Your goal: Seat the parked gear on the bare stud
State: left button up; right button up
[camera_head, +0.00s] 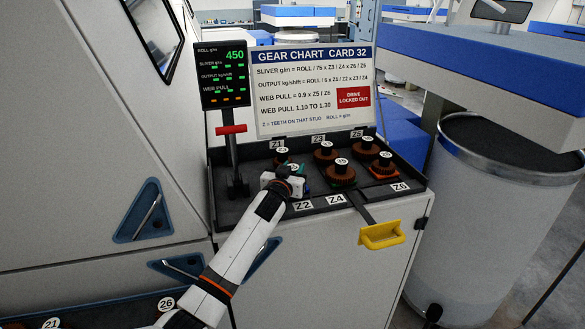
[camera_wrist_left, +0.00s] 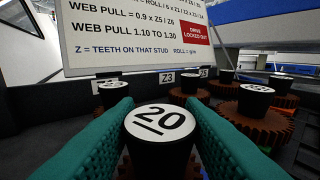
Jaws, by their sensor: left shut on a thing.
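My left gripper (camera_head: 288,178) is shut on the black knob of the gear marked 20 (camera_head: 297,168), at the Z2 place. In the left wrist view the teal fingers (camera_wrist_left: 160,112) press on both sides of this knob (camera_wrist_left: 160,125), its underlined 20 facing up. Its brown toothed rim is mostly hidden under the fingers. No bare stud shows; whatever is under the held gear is hidden, and I cannot tell whether the gear rests on the tray or hangs just above it. My right gripper is not in view.
Several knobbed gears stand close by in the black tray (camera_head: 330,208), including one right beside the held gear (camera_head: 341,174). A chart board (camera_head: 312,90) rises behind. Tags 21 and 26 (camera_head: 165,303) mark a lower-left rack.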

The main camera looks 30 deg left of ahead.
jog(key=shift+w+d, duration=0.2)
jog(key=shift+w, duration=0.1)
pick_arm(q)
jog(key=o, duration=1.2)
jog(key=shift+c, duration=0.2)
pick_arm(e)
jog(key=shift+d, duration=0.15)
pick_arm(q)
jog(key=shift+s+f, duration=0.1)
jog(key=b+v, duration=0.3)
jog(key=v, duration=0.8)
jog(key=shift+s+d+b, duration=0.1)
jog(key=shift+b, duration=0.25)
jog(key=shift+s+d, duration=0.1)
jog(key=shift+s, duration=0.2)
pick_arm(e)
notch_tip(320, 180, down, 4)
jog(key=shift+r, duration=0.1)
